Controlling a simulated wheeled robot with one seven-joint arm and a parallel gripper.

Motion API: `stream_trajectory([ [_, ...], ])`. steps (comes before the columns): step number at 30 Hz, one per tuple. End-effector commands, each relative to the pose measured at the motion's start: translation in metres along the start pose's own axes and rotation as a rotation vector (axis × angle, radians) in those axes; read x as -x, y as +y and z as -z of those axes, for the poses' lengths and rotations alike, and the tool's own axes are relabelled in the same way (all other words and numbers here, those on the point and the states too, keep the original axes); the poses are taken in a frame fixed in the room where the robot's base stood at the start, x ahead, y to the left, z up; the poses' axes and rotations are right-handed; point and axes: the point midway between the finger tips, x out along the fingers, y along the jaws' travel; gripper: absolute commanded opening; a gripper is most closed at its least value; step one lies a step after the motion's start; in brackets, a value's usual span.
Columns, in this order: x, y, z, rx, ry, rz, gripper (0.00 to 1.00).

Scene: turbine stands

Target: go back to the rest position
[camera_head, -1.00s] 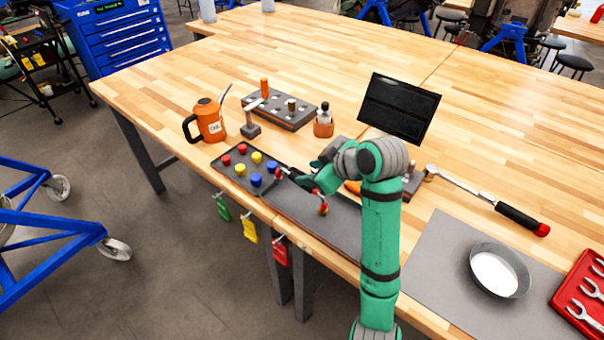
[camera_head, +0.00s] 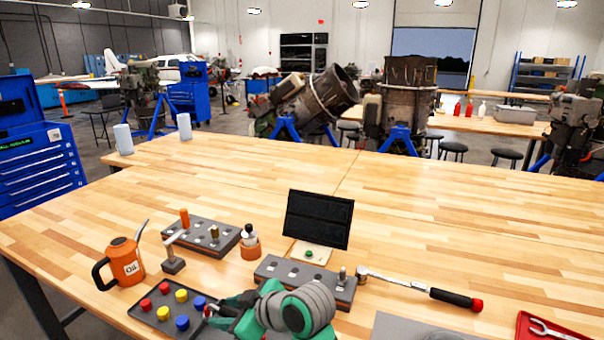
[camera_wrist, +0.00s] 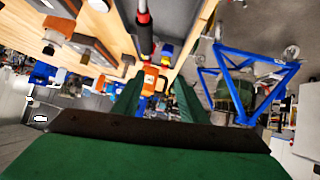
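My gripper (camera_head: 222,311) is low in the head view, at the right end of the button tray, with my green arm behind it. In the wrist view the two green fingers of my gripper (camera_wrist: 156,95) stand apart. I see nothing clamped between them. A red-and-black handled thing (camera_wrist: 145,32) shows beyond the fingers in that view; it looks apart from them. The dark button tray (camera_head: 150,322) with red, yellow and blue knobs is partly cut off and partly hidden by my gripper.
An orange oil can (camera_head: 125,262) stands at the left. Two grey blocks (camera_head: 205,236) (camera_head: 290,272), a dark screen (camera_head: 318,219) and a ratchet wrench (camera_head: 425,290) are on the wooden table. A red tray (camera_head: 575,332) is at the right.

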Motion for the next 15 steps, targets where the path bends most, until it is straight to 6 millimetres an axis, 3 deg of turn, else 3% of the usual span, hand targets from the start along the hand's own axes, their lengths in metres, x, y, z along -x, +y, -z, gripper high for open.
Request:
stream_trajectory([
  [1, -0.003, -0.016, 0.003, -0.037, 0.061, 0.000, 0.39],
  [6, 0.003, -0.059, 0.022, -0.170, 0.271, -0.012, 0.39],
  [11, 0.017, -0.087, 0.032, -0.309, 0.443, -0.034, 0.39],
  [15, 0.026, -0.098, 0.025, -0.439, 0.552, -0.080, 0.39],
])
